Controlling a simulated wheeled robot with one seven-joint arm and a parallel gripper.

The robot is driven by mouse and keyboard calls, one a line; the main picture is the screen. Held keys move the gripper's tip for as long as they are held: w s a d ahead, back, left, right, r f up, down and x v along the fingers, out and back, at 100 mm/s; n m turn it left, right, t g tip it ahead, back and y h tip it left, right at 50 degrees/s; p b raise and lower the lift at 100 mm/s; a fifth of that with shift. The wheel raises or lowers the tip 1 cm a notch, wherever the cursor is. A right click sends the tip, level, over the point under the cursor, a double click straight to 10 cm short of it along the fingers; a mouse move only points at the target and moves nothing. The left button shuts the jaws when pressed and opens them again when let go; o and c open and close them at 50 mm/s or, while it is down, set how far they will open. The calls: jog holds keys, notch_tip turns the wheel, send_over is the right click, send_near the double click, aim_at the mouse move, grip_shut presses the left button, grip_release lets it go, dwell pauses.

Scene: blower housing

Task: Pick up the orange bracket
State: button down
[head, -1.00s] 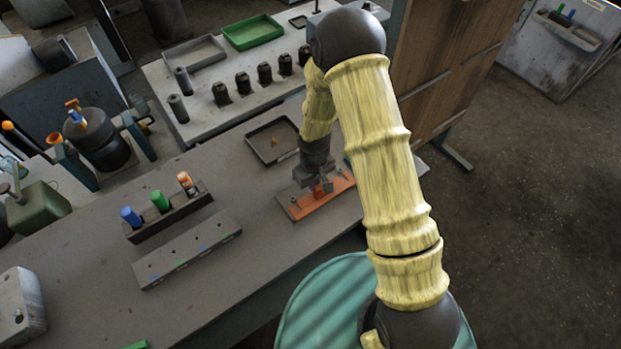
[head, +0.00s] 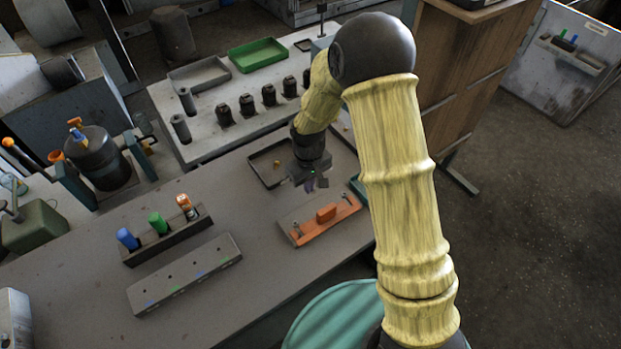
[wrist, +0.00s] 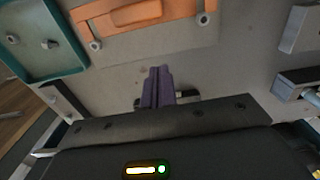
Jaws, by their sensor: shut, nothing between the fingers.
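The orange bracket (head: 325,216) lies on a flat grey plate (head: 291,218) on the workbench, and a raised orange block stands at its middle. In the wrist view the bracket (wrist: 140,17) shows at the top, with a round fastener near each end. My gripper (head: 310,184) is above the bench, behind the bracket in the head view and apart from it. In the wrist view its purple fingers (wrist: 157,85) are together with nothing between them.
A dark tray (head: 262,172) with a small yellowish piece is behind my gripper. A rack with blue, green and orange-capped items (head: 165,238) and a grey bar (head: 185,275) are to the left. A teal tray (wrist: 45,45) is beside the bracket. Bare bench lies in front.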

notch_tip(320, 180, up, 3)
jog(key=shift+r, duration=0.1)
dwell(0.3)
jog(key=s+d+r+m+t, duration=0.2)
jog(key=s+d+r+m, duration=0.5)
jog(key=s+d+r, duration=0.4)
jog(key=s+d, duration=0.2)
jog(key=d, duration=0.2)
jog(key=shift+s+t, duration=0.3)
jog(key=shift+s, duration=0.1)
jog(key=shift+r, duration=0.1)
